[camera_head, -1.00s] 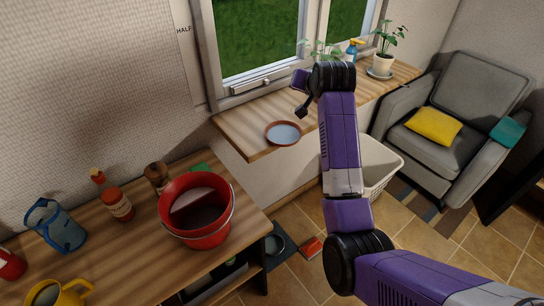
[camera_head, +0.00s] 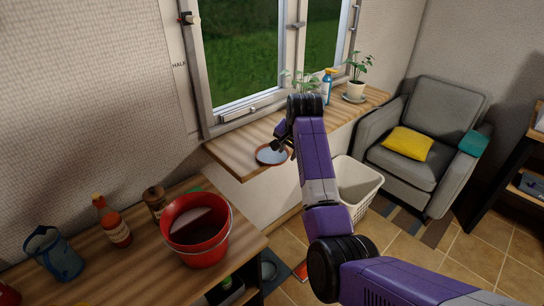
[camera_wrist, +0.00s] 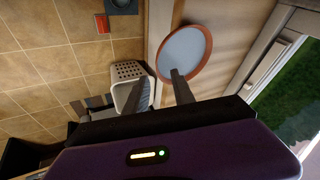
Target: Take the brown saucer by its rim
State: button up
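The brown saucer (camera_head: 268,156) lies on the wooden window sill near its front left end; it has a brown rim and a blue-grey middle. In the wrist view the saucer (camera_wrist: 186,48) is ahead of my gripper (camera_wrist: 161,78), and its near rim shows beyond and partly between the fingertips. My gripper is open with nothing between its fingers. In the head view my gripper (camera_head: 285,146) is at the saucer's right side and covers part of its right edge. I cannot tell whether a finger touches the rim.
The window sill (camera_head: 232,150) also holds a spray bottle (camera_head: 328,86) and a potted plant (camera_head: 357,88) at its far end. A white basket (camera_head: 357,184) stands on the floor below. A red bucket (camera_head: 197,230) and bottles stand on the left counter.

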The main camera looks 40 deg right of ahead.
aim_at(287, 156)
jog(key=x, duration=0.4)
jog(key=shift+d, duration=0.1)
jog(key=shift+c, duration=0.2)
grip_shut()
dwell(1.1)
